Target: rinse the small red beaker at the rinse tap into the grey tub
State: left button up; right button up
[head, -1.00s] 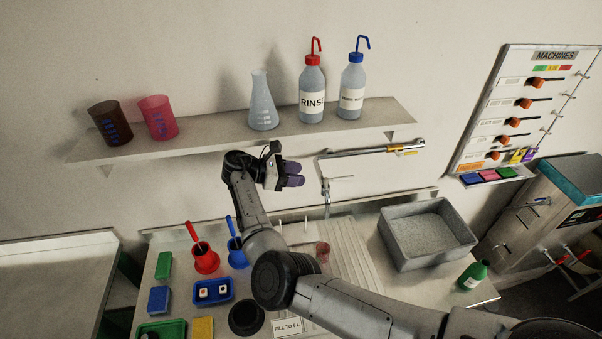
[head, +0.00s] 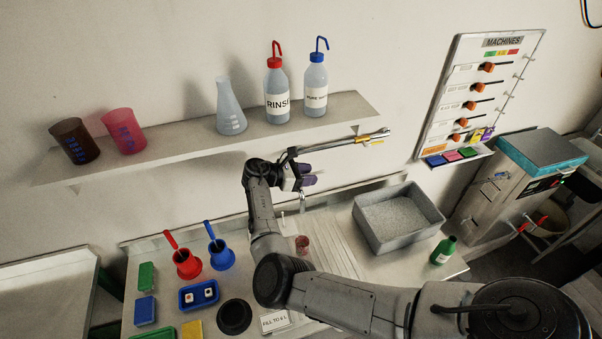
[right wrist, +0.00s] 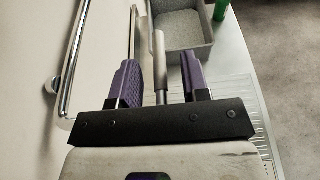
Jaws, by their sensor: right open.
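The small red beaker (head: 302,245) stands upright on the bench, left of the ribbed drainboard, beside my right arm. The grey tub (head: 440,224) sits on the bench to the right, with a pale grey speckled interior; it also shows in the right wrist view (right wrist: 207,52). My right gripper (head: 306,181) is open at the rinse tap (head: 302,203), whose upper part it hides in the head view. In the right wrist view the tap's lever (right wrist: 159,55) shows between the open purple fingers (right wrist: 160,75), with no clear contact. My left gripper is not in view.
A shelf (head: 180,152) above holds bottles, a flask and two larger beakers. A green bottle (head: 443,251) stands right of the tub. Red and blue vessels (head: 187,263) stand at the left.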

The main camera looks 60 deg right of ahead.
jog(key=shift+d, duration=0.1)
grip_shut()
dwell(0.4)
jog(key=shift+s+f+m+g+y+b, duration=0.1)
jog(key=shift+s+m+g+y+b, duration=0.05)
jog(key=shift+m+g+y+b, duration=0.8)
jog(key=shift+s+a+m+g+y+b, duration=0.15)
jog(key=shift+a+m+g+y+b, duration=0.15)
jog(key=shift+m+g+y+b, duration=0.55)
